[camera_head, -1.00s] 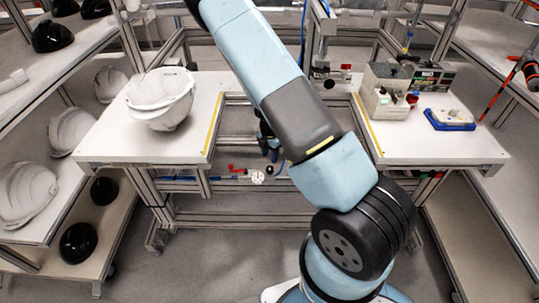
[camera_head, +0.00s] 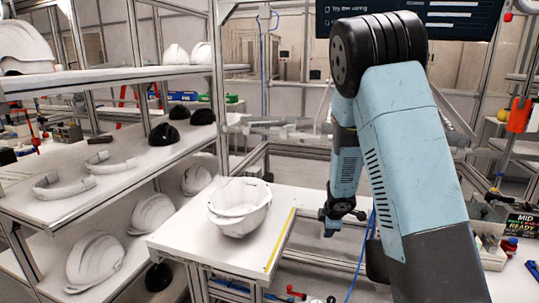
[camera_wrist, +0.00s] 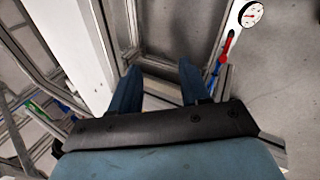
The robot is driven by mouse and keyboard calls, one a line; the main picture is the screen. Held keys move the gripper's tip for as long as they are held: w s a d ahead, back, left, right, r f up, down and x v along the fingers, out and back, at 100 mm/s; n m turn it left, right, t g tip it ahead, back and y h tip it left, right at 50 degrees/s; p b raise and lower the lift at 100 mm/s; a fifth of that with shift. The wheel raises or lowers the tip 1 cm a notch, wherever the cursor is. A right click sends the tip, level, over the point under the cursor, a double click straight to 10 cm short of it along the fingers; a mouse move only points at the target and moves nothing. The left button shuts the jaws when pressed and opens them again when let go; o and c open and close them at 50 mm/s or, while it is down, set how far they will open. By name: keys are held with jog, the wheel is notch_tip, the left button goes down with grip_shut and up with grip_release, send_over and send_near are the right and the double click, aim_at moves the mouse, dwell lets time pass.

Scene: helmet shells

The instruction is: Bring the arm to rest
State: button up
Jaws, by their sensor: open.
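My arm rises at the right of the head view, bends over at a black joint and hangs down on its far side. My gripper (camera_head: 338,225) points down in the gap to the right of the white bench top, apart from it. In the wrist view the two blue fingers of my gripper (camera_wrist: 157,85) stand apart with nothing between them. A white helmet shell (camera_head: 239,206) sits open side up on the bench top (camera_head: 195,243), to the left of my gripper.
A shelf rack (camera_head: 95,205) at the left holds white and black helmet shells. A pressure gauge (camera_wrist: 251,14) with a red-handled valve (camera_wrist: 229,42) is near the fingers' right side. A second bench with small boxes (camera_head: 488,228) is at the right, partly hidden by my arm.

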jog(key=s+d+r+m+h, duration=0.1)
jog(key=s+d+r+m, duration=0.25)
jog(key=r, duration=0.35)
jog(key=s+d+r+m+t+h, duration=0.1)
jog(key=s+d+r+m, duration=0.2)
jog(key=r, duration=0.5)
jog(key=s+d+r+m+h, duration=0.1)
jog(key=s+r+m, duration=0.35)
jog(key=r, duration=0.25)
jog(key=s+a+r+m+y, duration=0.1)
jog(key=s+a+r+m, duration=0.1)
jog(key=s, duration=1)
jog(key=s+a+r+m+g+y, duration=0.1)
jog(key=s+r+m, duration=0.3)
jog(key=s, duration=0.8)
notch_tip(320, 180, up, 2)
jog(key=shift+s+a+r+y, duration=0.25)
jog(key=shift+a+y, duration=0.25)
jog(key=shift+a, duration=0.4)
